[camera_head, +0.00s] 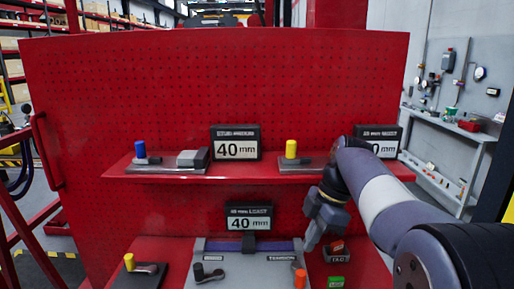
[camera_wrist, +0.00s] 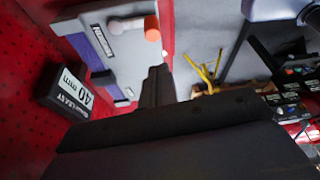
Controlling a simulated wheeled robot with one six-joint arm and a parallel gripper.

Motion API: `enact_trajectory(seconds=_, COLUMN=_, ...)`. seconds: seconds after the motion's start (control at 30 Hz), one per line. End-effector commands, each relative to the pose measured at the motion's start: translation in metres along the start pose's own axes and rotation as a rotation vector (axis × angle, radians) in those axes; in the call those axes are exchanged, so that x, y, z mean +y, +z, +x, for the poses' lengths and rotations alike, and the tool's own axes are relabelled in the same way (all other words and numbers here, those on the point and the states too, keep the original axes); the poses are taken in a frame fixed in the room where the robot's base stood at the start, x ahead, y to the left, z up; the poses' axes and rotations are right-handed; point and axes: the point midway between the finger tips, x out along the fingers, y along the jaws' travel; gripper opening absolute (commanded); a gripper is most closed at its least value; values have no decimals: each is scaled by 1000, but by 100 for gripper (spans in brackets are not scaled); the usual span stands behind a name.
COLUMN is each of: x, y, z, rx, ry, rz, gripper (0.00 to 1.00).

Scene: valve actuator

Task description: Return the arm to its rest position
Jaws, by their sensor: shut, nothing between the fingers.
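My arm (camera_head: 385,200) reaches in from the right of the head view, bent at the elbow, with its forearm angled down. My gripper (camera_head: 310,243) hangs below the upper red shelf, in front of the pegboard and above the right part of the lower grey panel. Its fingers are closed together and empty. They also show as a dark closed pair in the wrist view (camera_wrist: 157,87). An orange-tipped handle (camera_wrist: 152,28) on the grey panel lies apart from the fingers; its orange tip also shows in the head view (camera_head: 300,278).
The upper shelf (camera_head: 240,174) carries a blue-knobbed valve (camera_head: 140,150), a yellow-knobbed valve (camera_head: 291,149) and 40 mm signs (camera_head: 236,150). Below are another yellow-knobbed valve (camera_head: 129,262), a 40 mm sign (camera_head: 249,224) and a small green box (camera_head: 336,282). A workbench (camera_head: 445,125) stands at the right.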

Motion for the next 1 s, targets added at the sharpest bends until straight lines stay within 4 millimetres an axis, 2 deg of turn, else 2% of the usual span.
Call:
enact_trajectory(seconds=0.1, x=0, y=0, z=26, rx=0, ry=-2, rz=-1, gripper=0)
enact_trajectory(seconds=0.37, x=0, y=-1, z=76, rx=0, ry=1, rz=4, gripper=0)
enact_trajectory(seconds=0.77, x=18, y=-25, z=94, rx=-1, ry=101, rz=282, gripper=0)
enact_trajectory(seconds=1.0, x=29, y=-33, z=96, rx=0, ry=160, rz=448, gripper=0)
